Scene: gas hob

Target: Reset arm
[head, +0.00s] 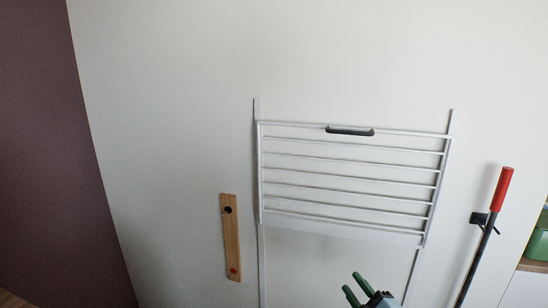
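My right gripper (357,288) shows at the bottom of the head view, right of centre. Its two green fingers are apart with nothing visible between them, so it is open and empty. It is in front of the lower part of a white wall rack and overlaps it in the picture. I cannot tell whether it touches the rack. My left gripper is not in view.
The white rack (345,170) with several bars and a black handle (350,131) is on the white wall. A wooden strip (231,238) is left of it. A red-handled pole (488,235) is at right, near a shelf with a green item (540,238).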

